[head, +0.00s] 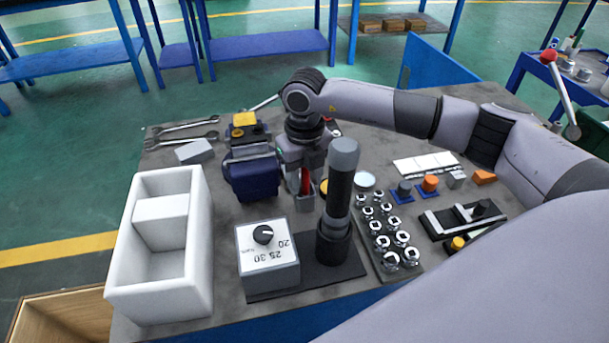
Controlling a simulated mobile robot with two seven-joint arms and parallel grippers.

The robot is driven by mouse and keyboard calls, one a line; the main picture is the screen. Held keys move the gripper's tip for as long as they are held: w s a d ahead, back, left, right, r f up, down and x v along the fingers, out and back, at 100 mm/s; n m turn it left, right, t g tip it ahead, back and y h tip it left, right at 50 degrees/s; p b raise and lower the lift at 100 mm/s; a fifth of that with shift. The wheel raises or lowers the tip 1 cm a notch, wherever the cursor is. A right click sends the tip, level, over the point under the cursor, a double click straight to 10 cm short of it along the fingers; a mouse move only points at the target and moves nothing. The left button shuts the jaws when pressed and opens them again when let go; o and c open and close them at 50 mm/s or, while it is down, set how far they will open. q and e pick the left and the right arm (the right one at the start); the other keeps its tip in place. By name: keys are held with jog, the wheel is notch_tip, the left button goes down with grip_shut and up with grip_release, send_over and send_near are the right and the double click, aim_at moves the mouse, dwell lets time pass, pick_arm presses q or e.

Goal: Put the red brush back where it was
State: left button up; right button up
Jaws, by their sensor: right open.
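My right gripper (307,194) points down over the middle of the table, between the dark blue block and the black cylinder. It is open. A narrow red piece, probably the red brush (305,181), shows upright between its fingers. Its lower end and whatever it stands in are mostly hidden by the gripper and the cylinder, so I cannot tell if the fingers touch it. My left gripper is not in view.
The black cylinder with a grey top (340,195) stands close in front of the gripper. A dial box (268,258), a white divided bin (158,290), a dark blue vise-like block (252,178) and a socket rack (409,272) surround it. Wrenches (183,125) lie at the back left.

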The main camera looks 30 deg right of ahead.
notch_tip(320, 180, up, 12)
jog(key=shift+r, duration=0.1)
dwell(0.4)
dwell(0.3)
